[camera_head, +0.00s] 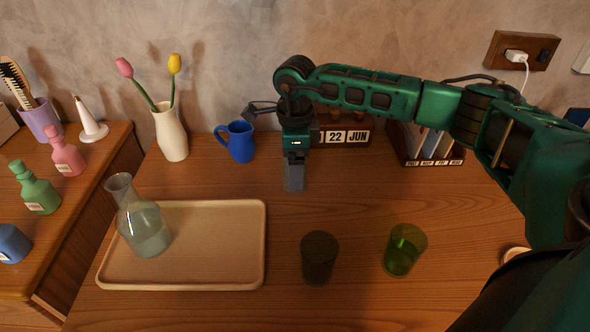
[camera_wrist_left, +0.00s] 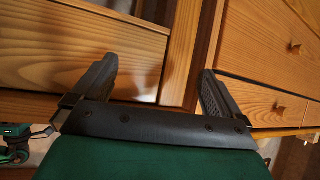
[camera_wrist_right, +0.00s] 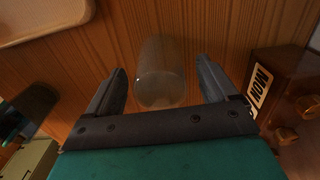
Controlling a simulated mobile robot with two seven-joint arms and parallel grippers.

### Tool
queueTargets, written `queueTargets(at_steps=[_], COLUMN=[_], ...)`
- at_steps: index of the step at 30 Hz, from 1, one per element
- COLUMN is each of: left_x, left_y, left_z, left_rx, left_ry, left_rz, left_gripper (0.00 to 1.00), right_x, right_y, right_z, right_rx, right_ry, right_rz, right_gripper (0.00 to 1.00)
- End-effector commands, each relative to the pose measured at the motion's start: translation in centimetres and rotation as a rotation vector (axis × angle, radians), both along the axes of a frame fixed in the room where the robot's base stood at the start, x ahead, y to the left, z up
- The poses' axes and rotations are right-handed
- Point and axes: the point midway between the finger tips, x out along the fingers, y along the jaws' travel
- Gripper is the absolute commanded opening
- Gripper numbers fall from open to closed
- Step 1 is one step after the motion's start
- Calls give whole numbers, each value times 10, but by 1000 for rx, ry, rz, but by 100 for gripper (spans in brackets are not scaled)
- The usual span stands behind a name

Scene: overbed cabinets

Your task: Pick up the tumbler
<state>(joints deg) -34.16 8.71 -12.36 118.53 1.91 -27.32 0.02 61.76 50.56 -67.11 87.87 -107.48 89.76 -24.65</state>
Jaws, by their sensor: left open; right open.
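A clear, faintly bluish tumbler (camera_head: 294,182) stands on the wooden desk behind the dark and green tumblers, directly below my right gripper (camera_head: 295,158), which points down and partly hides it. In the right wrist view the clear tumbler (camera_wrist_right: 160,75) appears between the two spread fingers, with a gap on each side. A dark tumbler (camera_head: 318,258) and a green one (camera_head: 404,250) stand nearer the front. My left gripper (camera_wrist_left: 160,70) is open and empty in its wrist view, facing wooden drawers; it is not in the head view.
A wooden tray (camera_head: 215,275) with a glass carafe (camera_head: 146,230) lies left. A blue mug (camera_head: 240,142), a vase (camera_head: 170,132), a calendar (camera_head: 346,137) and a card rack (camera_head: 433,150) line the back. Several bottles stand on the left cabinet. The desk between the tray and green tumbler holds the dark tumbler.

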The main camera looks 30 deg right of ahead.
Motion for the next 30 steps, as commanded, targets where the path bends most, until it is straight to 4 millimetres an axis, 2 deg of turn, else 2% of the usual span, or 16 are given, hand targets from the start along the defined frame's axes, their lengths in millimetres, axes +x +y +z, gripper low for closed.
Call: queueTargets(at_steps=[3,9,27,30], left_x=[0,2,3,3], left_y=[-1,-1,0,1], left_z=[-2,-1,0,0], left_rx=[-3,-5,-2,1], left_ry=[1,-3,-7,-6], left_rz=[2,4,2,1], left_gripper=[100,100,100,100], right_x=[0,0,1,1], right_y=[0,0,1,1], right_z=[-10,-10,-10,-9], right_rx=[-1,-1,0,1], right_ry=[-1,-1,-1,-2], right_rz=[1,1,1,1], right_gripper=[86,84,27,24])
